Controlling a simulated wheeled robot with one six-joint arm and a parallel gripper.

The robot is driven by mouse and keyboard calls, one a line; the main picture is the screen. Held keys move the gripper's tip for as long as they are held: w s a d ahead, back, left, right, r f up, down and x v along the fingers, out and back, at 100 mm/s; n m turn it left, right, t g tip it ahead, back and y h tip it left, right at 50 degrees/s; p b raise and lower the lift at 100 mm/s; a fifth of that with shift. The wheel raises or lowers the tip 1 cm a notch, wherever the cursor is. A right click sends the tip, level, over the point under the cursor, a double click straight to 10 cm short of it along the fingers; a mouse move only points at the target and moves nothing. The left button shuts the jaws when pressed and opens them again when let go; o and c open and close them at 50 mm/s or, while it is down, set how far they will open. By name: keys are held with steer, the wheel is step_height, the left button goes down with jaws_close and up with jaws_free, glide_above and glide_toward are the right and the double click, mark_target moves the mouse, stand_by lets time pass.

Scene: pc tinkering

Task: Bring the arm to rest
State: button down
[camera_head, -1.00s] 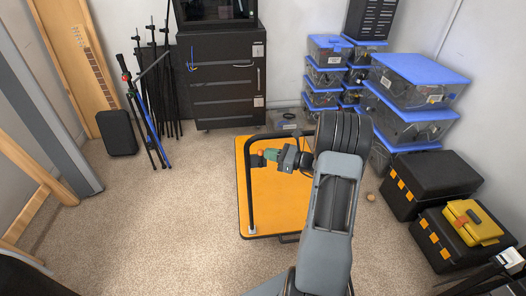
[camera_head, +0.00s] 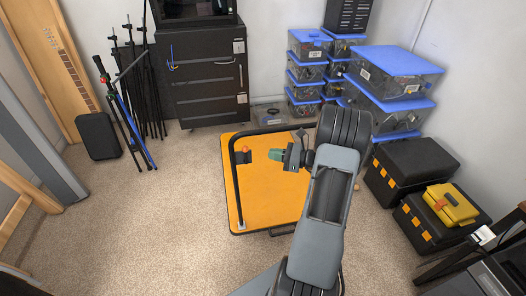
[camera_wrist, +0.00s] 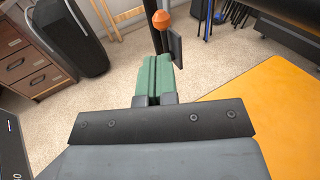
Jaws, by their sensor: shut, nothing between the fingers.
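My gripper (camera_head: 277,155) has green fingers and reaches left over the orange platform trolley (camera_head: 270,195). In the wrist view the green fingers (camera_wrist: 154,78) lie together, shut, with nothing between them. The trolley's black handle frame (camera_head: 236,190) stands to the left of the fingertips. A small orange knob (camera_head: 245,149) and a dark plate are by the handle, apart from the fingertips in the head view. The knob (camera_wrist: 162,20) and the plate (camera_wrist: 176,46) also show just beyond the fingers in the wrist view. My grey arm hides the trolley's right side.
Blue-lidded bins (camera_head: 395,75) and black cases (camera_head: 408,170) line the right side, with a yellow case (camera_head: 450,204) on top. A black drawer cabinet (camera_head: 205,75) stands at the back. Stands (camera_head: 130,100) and a black case (camera_head: 98,136) are at left. Carpet (camera_head: 130,220) is free at left.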

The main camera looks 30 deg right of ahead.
steer(key=v, duration=0.6)
steer(key=shift+s+d, duration=0.15)
steer(key=shift+d, duration=0.15)
